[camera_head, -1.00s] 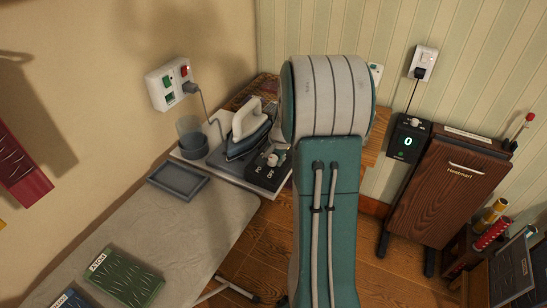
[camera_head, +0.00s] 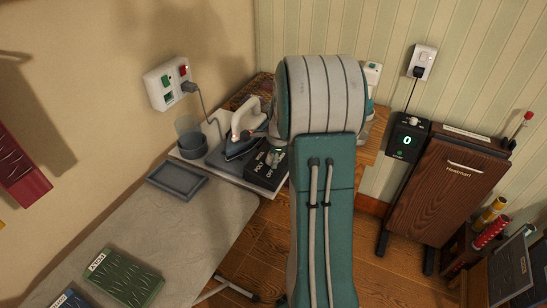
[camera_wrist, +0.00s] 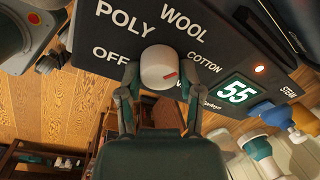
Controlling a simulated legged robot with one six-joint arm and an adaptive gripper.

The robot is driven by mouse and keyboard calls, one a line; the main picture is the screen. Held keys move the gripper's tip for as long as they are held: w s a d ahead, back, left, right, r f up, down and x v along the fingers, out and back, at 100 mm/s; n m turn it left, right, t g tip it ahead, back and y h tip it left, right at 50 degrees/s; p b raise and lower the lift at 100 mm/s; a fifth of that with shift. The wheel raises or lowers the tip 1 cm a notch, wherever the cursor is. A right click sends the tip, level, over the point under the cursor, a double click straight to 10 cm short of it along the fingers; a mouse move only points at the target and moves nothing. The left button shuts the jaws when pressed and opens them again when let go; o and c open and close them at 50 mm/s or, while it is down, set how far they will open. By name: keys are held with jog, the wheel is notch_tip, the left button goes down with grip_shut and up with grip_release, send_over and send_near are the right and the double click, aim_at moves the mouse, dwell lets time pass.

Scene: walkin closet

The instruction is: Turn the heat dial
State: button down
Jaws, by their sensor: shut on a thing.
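The heat dial (camera_wrist: 158,66) is a pale round knob with a red mark towards its lower right. It sits on a black control panel (camera_wrist: 110,58) with the words OFF, POLY, WOOL and COTTON around it. A green display (camera_wrist: 237,92) on the panel reads 55, and a small orange lamp glows above it. My gripper (camera_wrist: 160,82) has one finger on each side of the dial and is shut on it. In the head view the black control box (camera_head: 262,172) is beside the iron (camera_head: 243,135), and my arm hides part of it.
The ironing board (camera_head: 160,225) stretches left with a grey tray (camera_head: 177,181) and a green folded cloth (camera_head: 122,277). A cup (camera_head: 192,143) stands near the iron. A brown press (camera_head: 455,190) stands at right, beside a black box (camera_head: 405,138) showing 0.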

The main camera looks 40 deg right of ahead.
jog(key=m, duration=0.6)
jog(key=shift+a+f+y, duration=0.1)
jog(key=shift+a+y, duration=0.05)
jog(key=shift+y, duration=0.15)
jog(key=shift+m, duration=0.4)
jog(key=shift+c, duration=1.3)
grip_release()
jog(key=v, duration=1.2)
jog(key=shift+w, duration=0.25)
